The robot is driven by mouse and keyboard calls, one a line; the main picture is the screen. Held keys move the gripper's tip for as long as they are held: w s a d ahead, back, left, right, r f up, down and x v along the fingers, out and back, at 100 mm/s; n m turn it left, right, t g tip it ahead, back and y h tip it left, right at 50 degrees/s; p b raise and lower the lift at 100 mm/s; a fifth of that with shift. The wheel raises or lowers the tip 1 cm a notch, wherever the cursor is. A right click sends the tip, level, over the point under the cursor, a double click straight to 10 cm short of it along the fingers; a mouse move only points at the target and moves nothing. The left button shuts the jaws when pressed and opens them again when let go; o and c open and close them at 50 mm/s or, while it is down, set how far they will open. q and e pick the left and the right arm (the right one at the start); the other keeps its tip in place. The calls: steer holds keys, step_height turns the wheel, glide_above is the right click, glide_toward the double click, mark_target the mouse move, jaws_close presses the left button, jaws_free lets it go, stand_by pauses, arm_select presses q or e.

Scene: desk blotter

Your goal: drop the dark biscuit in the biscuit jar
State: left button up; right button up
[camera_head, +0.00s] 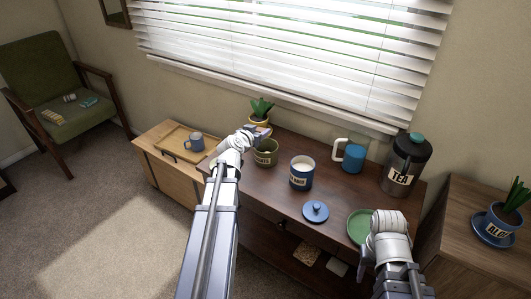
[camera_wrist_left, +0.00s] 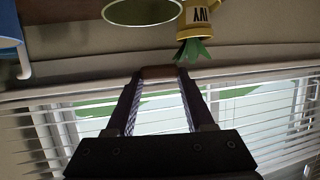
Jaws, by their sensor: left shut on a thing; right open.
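My left gripper (camera_head: 262,131) is raised above the back left of the dark desk, just above and behind an olive pot. In the left wrist view its fingers (camera_wrist_left: 158,75) are shut on a flat brown piece, the dark biscuit (camera_wrist_left: 158,71). A blue jar (camera_head: 301,181) with a pale rim and a label too small to read stands right of the olive pot, uncovered. A blue knobbed lid (camera_head: 316,211) lies in front of it. My right gripper (camera_head: 372,252) is open and empty near the green plate; its fingertips are mostly hidden by the wrist.
The olive pot (camera_head: 265,156) and a plant in a yellow pot (camera_head: 259,121) stand near my left gripper. A green plate (camera_head: 356,228) lies at front right.

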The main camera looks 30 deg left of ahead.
arm_select(q)
steer(key=shift+f+b, duration=3)
steer(key=shift+f, duration=0.05)
steer(key=o, duration=1.4)
steer(key=shift+c, duration=0.2)
steer(key=shift+r, duration=0.1)
steer(key=a+p+v, duration=0.1)
steer(key=p+v, duration=0.1)
steer(key=v, duration=0.5)
steer(key=shift+s+d+p, duration=0.4)
steer(key=shift+d, duration=0.15)
